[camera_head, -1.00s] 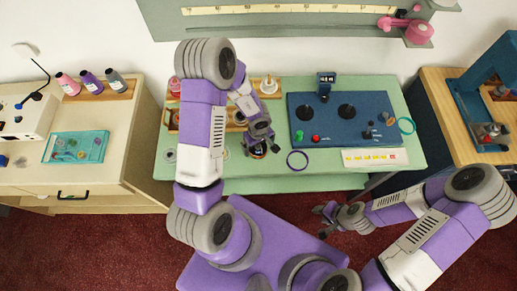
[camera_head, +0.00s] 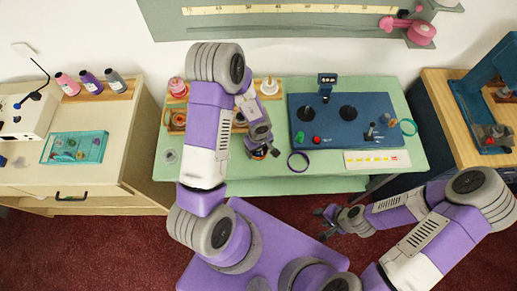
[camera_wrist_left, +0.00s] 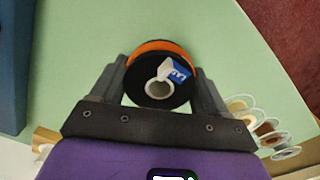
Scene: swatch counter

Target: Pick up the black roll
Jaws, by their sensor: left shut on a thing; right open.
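The black roll (camera_wrist_left: 150,68) shows in the left wrist view between my left gripper's fingers. It has an orange rim, a hollow pale core and a white and blue tag. My left gripper (camera_wrist_left: 162,88) is shut on it, one finger against each side. In the head view the left gripper (camera_head: 262,153) is over the front of the green table, and the roll is mostly hidden beneath it. I cannot tell whether the roll touches the table. My right gripper (camera_head: 327,223) is open and empty, low in front of the table over the red floor.
A purple ring (camera_head: 298,162) lies right of the left gripper. A blue panel (camera_head: 345,120) with dials and a white card (camera_head: 377,160) sit farther right. A wooden rack (camera_head: 177,122) with rolls stands behind my left arm.

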